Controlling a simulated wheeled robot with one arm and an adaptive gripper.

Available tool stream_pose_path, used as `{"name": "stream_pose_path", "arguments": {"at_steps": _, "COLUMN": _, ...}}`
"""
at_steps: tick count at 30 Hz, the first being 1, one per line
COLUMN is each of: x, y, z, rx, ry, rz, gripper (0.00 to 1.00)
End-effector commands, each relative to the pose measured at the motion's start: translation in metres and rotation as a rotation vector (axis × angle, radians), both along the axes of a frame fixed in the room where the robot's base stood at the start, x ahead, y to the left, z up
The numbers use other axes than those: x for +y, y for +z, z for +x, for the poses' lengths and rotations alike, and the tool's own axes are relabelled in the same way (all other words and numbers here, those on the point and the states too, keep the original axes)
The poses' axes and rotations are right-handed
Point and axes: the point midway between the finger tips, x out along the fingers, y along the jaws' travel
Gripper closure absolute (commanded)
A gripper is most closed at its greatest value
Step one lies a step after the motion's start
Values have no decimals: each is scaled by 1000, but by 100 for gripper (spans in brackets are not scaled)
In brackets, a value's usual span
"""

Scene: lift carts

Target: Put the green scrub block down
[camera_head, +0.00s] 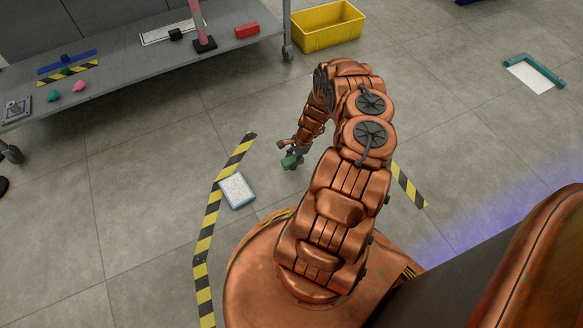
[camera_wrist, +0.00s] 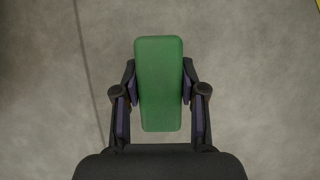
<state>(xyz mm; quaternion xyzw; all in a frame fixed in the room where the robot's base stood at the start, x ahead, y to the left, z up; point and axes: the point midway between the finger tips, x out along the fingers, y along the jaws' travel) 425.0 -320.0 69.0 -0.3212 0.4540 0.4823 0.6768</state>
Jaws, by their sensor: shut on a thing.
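The green scrub block (camera_wrist: 161,84) is a rounded green bar between the two fingers of my gripper (camera_wrist: 160,88) in the wrist view. The fingers touch it on both long sides, and bare grey floor shows around it. In the head view the green block (camera_head: 290,161) hangs at the end of my arm, with my gripper (camera_head: 289,148) just above it. It appears to be over the floor, to the right of a white and blue pad. Its exact height above the floor is hard to tell.
The pad (camera_head: 236,191) lies on the floor beside yellow-black tape (camera_head: 206,230). A grey cart (camera_head: 120,88) at upper left bears several small items, including a red block (camera_head: 247,30). A yellow bin (camera_head: 327,27) stands behind. A teal-edged white piece (camera_head: 531,75) lies right. Floor between is clear.

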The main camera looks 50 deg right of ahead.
Motion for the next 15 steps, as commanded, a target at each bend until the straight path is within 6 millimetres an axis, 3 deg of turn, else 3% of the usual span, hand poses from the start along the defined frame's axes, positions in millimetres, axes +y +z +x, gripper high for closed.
{"name": "stream_pose_path", "arguments": {"at_steps": 5, "x": -1, "y": -6, "z": 3, "rx": 2, "ry": 0, "rz": 2, "gripper": 92}}
{"name": "stream_pose_path", "arguments": {"at_steps": 12, "x": -2, "y": -34, "z": 4, "rx": -1, "ry": 1, "rz": -1, "gripper": 92}}
{"name": "stream_pose_path", "arguments": {"at_steps": 15, "x": -2, "y": -36, "z": 4, "rx": -1, "ry": -1, "rz": -2, "gripper": 92}}
